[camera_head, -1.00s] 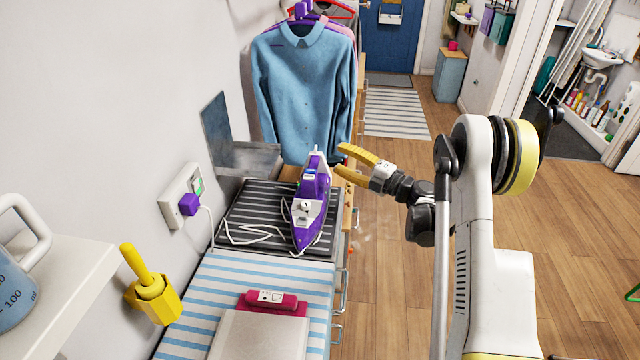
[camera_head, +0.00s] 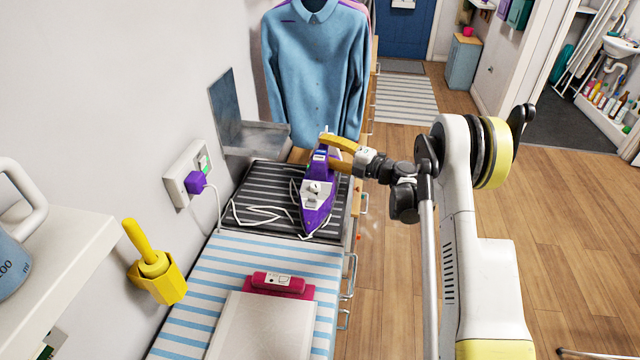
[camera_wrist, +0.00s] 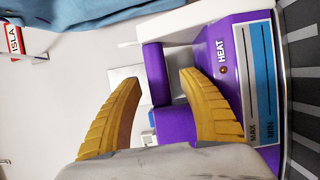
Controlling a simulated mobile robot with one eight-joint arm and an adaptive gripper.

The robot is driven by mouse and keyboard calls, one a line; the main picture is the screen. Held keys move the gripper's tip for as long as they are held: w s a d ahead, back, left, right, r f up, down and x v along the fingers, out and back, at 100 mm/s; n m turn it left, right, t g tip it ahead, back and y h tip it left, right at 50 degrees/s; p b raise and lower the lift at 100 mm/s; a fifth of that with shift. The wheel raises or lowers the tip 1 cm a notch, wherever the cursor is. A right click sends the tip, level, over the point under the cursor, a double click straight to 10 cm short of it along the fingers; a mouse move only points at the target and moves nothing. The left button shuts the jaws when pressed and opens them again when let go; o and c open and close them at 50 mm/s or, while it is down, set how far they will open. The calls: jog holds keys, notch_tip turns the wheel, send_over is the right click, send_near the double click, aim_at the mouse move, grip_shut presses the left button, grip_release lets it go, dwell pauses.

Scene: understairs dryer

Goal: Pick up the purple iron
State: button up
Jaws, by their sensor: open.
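The purple and white iron (camera_head: 317,204) rests on a dark striped mat (camera_head: 262,180) on the counter, its pointed end toward the front. Its white cord trails left over the mat. My gripper (camera_head: 328,151) is at the iron's rear upper end, reaching in from the right. In the wrist view, the two yellow fingers (camera_wrist: 159,80) are apart, with the iron's purple handle (camera_wrist: 156,75) between them. The iron's body (camera_wrist: 238,75), with its HEAT dial, lies to the right. Neither finger is visibly closed on the handle; contact is unclear.
A blue shirt (camera_head: 315,70) hangs just behind the iron. A grey metal plate (camera_head: 235,110) stands by the wall, near the socket with a purple plug (camera_head: 196,183). A pink and white item (camera_head: 278,283) lies in front. Wooden floor (camera_head: 570,230) is clear at right.

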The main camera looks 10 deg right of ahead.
jog(key=shift+w+a, duration=0.2)
jog(key=shift+w, duration=0.1)
grip_shut()
jog(key=shift+r, duration=0.15)
jog(key=shift+r+p, duration=0.5)
jog(key=shift+r, duration=0.35)
notch_tip(320, 180, up, 3)
jog(key=shift+d+f+p, duration=0.1)
jog(key=shift+f+p, duration=0.05)
jog(key=shift+p, duration=0.45)
jog(key=s+d+r+p, duration=0.3)
jog(key=s+d+r, duration=0.3)
jog(key=d, duration=0.3)
jog(key=shift+d+r, duration=0.25)
jog(key=shift+d, duration=0.15)
